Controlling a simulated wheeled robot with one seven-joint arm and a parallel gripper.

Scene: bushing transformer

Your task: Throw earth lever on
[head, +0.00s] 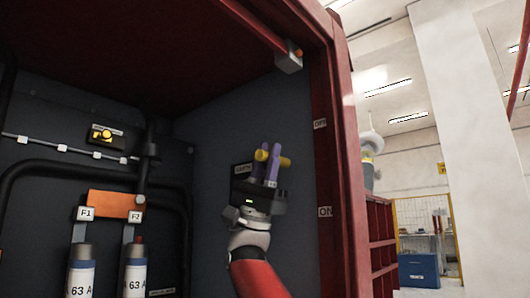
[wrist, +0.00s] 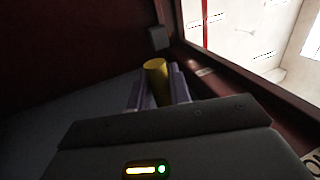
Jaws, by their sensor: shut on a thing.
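The earth lever has a yellow cylindrical handle (head: 285,161), which stands out from the grey side wall inside the red cabinet, near a small dark label (head: 242,168). The handle also shows in the wrist view (wrist: 157,76), upright between the two purple fingers. My gripper (head: 267,166) is shut on the handle, with one finger on each side; it also shows in the wrist view (wrist: 157,92). In height, the handle lies between the OFF label (head: 320,124) and the ON label (head: 325,212). The lever's lower part is hidden behind my gripper.
Fuses marked 63 A (head: 81,275), black cables and an orange plate (head: 114,204) fill the back panel at left. The cabinet's red frame (head: 338,170) stands close to the right of my gripper. The hall beyond is open.

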